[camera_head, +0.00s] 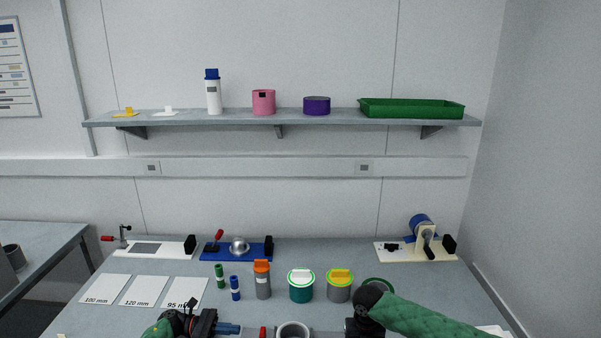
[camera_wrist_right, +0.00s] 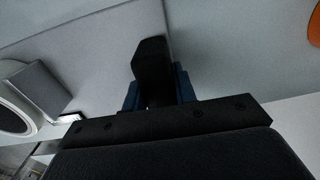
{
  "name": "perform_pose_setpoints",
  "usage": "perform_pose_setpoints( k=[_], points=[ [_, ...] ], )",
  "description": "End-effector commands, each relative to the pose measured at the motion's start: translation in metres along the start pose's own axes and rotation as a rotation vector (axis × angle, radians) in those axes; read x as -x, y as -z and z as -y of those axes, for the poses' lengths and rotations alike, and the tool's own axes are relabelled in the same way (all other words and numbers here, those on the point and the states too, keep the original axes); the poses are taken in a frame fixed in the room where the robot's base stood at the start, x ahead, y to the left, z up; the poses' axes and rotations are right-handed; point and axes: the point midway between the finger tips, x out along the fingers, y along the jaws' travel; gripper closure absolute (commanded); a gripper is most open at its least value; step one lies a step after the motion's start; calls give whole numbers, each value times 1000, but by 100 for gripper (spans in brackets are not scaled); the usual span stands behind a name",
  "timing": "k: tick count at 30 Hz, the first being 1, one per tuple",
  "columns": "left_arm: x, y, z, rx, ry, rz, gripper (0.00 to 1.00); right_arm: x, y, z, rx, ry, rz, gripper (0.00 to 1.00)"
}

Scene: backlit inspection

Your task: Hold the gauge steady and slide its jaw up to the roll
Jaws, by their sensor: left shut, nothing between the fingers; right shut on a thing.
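The roll (camera_head: 293,328) stands at the bottom centre of the head view, a grey ring partly cut off by the frame edge. In the right wrist view it appears as a pale ring (camera_wrist_right: 10,118) at the left, with a grey plate (camera_wrist_right: 45,88), seemingly a gauge jaw, close beside it. My right gripper (camera_wrist_right: 157,92) is shut on a black block (camera_wrist_right: 150,60), seemingly part of the gauge. My left gripper (camera_head: 236,329) is shut and empty, left of the roll, near a small red part (camera_head: 263,332). Most of the gauge is hidden below the frame.
Behind the roll stand a grey canister with an orange lid (camera_head: 262,281), a teal pot (camera_head: 301,287) and a grey pot with a yellow lid (camera_head: 340,287). Small green (camera_head: 219,276) and blue (camera_head: 235,288) cylinders stand left. Labelled cards (camera_head: 144,291) lie farther left.

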Motion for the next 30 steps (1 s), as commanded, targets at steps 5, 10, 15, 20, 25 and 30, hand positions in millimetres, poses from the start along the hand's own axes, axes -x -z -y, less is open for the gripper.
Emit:
perform_pose_setpoints(
  k=[5, 10, 15, 20, 25, 30],
  points=[
    [36, 0, 0, 1, -2, -2, 100, -2, 1, 0, 1, 1, -2, 100],
    [67, 1, 0, 1, -1, -2, 100, -2, 1, 0, 1, 1, -2, 100],
    [89, 1, 0, 1, -1, -1, 100, -2, 1, 0, 0, 1, -2, 100],
    [99, 0, 0, -1, 0, 0, 100, -2, 1, 0, 0, 1, -2, 100],
    [101, 0, 0, -1, 0, 0, 100, -2, 1, 0, 0, 1, -2, 100],
    [101, 0, 0, 0, 0, 0, 100, -2, 1, 0, 0, 1, -2, 65]
  ],
)
